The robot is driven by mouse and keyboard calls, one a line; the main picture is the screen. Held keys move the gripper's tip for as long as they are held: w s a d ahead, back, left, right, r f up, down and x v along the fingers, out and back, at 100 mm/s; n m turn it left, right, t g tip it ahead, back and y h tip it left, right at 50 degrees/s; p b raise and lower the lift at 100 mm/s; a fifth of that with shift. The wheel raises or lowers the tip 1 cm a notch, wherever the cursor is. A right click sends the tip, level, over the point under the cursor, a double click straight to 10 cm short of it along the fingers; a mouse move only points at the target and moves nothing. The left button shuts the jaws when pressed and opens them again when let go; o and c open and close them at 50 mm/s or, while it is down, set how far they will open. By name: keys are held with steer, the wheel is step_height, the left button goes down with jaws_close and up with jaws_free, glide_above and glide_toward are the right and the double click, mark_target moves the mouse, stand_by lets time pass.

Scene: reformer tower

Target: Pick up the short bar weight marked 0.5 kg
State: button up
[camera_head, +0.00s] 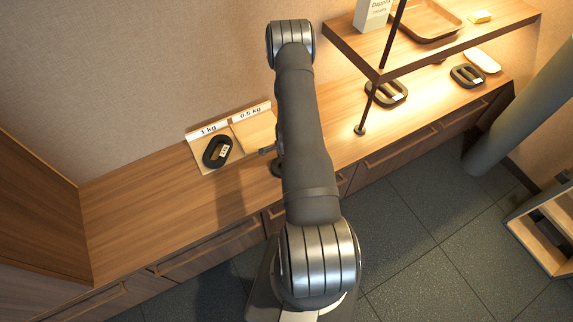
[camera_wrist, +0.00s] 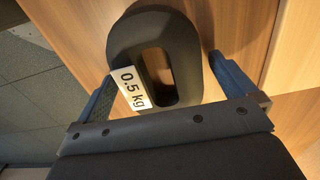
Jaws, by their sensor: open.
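The 0.5 kg bar weight (camera_wrist: 160,32) is a dark rounded loop with a long slot and a white label reading "0.5 kg". It fills the middle of the wrist view, over a wooden surface. My gripper (camera_wrist: 162,72) is open, with one blue-grey finger on each side of the weight; I cannot tell whether either finger touches it. In the head view my arm hides most of the gripper and this weight near the counter's front edge.
On the wooden counter (camera_head: 140,215), a dark weight (camera_head: 217,152) sits on the "1 kg" tray; the "0.5 kg" tray (camera_head: 257,133) looks bare where visible. Other dark weights (camera_head: 387,93) (camera_head: 467,76) lie under a raised shelf (camera_head: 450,45) with a thin post (camera_head: 366,108). The left counter is clear.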

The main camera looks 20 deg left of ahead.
steer(key=c, duration=1.2)
steer(key=shift+c, duration=0.3)
steer(key=shift+r, duration=0.1)
